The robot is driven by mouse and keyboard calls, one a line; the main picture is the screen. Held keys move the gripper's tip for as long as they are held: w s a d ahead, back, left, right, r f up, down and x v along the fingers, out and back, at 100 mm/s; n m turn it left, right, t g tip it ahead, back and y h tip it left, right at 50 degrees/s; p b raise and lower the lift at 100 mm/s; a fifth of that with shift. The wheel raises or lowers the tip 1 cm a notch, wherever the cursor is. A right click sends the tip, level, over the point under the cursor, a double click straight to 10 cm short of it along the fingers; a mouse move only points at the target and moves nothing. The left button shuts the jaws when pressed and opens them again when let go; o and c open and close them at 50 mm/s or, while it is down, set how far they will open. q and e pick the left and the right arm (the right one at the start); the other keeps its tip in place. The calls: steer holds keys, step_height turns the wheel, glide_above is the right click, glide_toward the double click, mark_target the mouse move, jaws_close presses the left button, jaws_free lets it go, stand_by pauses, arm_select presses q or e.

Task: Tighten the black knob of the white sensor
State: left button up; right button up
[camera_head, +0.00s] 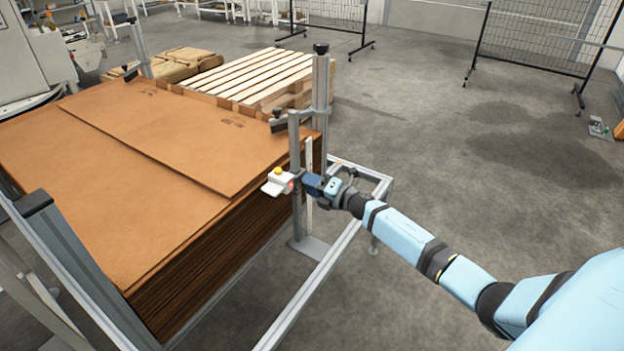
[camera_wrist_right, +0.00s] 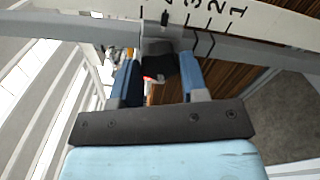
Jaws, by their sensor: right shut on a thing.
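The white sensor (camera_head: 274,185) with a yellow button on top sits on an upright post beside the cardboard stack. A small red light shows at its right side. My right gripper (camera_head: 309,184) is at the sensor's right side, by the post. In the right wrist view the blue fingers of my right gripper (camera_wrist_right: 158,78) are on either side of the black knob (camera_wrist_right: 159,66) and closed on it. The head view does not show the knob, which the gripper hides. My left gripper is not in view.
A tall stack of brown cardboard sheets (camera_head: 150,140) fills the left, inside a grey metal frame (camera_head: 318,268). A white numbered scale (camera_wrist_right: 268,24) runs near the knob. A wooden pallet (camera_head: 255,75) lies behind. The floor at right is open, with mesh fences (camera_head: 545,35) beyond.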

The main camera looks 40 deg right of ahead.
arm_select(q)
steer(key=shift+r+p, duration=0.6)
steer(key=shift+p, duration=0.3)
arm_select(e)
steer(key=m, duration=0.3)
steer(key=shift+r, duration=0.2)
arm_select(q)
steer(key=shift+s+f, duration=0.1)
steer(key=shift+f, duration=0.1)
arm_select(e)
steer(key=shift+m, duration=0.3)
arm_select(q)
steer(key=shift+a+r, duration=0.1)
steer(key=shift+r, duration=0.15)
arm_select(e)
steer(key=o, duration=0.9)
steer(key=shift+f, duration=0.1)
steer(key=v, duration=1.4)
steer(key=shift+w, duration=0.1)
